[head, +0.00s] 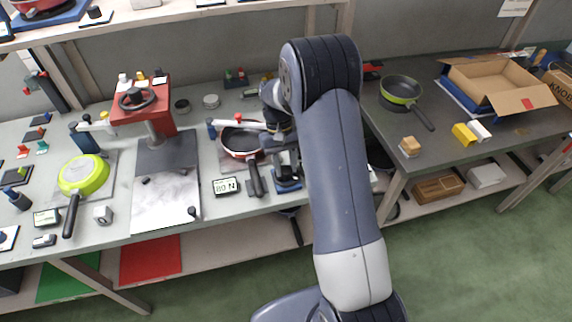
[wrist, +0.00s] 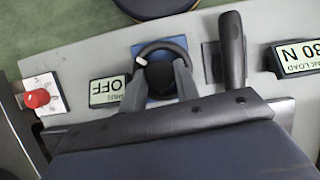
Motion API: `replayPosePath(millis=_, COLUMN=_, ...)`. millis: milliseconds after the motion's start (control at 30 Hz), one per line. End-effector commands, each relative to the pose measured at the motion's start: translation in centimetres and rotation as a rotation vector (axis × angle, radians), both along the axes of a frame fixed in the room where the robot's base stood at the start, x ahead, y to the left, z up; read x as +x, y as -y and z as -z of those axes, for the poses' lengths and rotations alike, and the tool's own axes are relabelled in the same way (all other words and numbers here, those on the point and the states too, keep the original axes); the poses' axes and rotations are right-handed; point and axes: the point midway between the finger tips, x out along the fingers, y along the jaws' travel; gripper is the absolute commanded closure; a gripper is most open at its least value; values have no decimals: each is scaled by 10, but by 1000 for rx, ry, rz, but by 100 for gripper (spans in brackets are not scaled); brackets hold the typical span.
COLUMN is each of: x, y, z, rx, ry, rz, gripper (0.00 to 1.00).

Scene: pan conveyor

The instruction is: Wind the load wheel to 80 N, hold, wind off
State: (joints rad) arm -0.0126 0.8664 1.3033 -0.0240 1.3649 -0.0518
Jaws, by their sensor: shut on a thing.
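The load wheel is a black handwheel (wrist: 178,45) on a blue base, with a white mark on its rim at the upper left in the wrist view. My gripper (wrist: 160,78) is shut on its hub, one finger on each side. In the head view my gripper (head: 286,160) is over the blue base (head: 288,186), and my arm hides part of it. The load display (head: 226,186) reads 80 N; it also shows upside down in the wrist view (wrist: 298,57). A red pan (head: 240,140) stands behind the display, its black handle (wrist: 232,50) towards the front edge.
A display reading OFF (wrist: 107,90) is beside the wheel in the wrist view, with a red knob (wrist: 37,98) further left. A green pan (head: 84,175) and a red press (head: 145,105) with a handwheel stand on the left of the bench. An open cardboard box (head: 480,85) is at the right.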

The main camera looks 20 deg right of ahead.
Motion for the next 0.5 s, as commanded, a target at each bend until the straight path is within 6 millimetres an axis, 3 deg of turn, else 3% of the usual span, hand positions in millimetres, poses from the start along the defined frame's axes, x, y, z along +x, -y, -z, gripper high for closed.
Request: replayPosePath(millis=500, x=-1, y=-4, z=0, rx=0, ry=2, rz=-493, gripper=93)
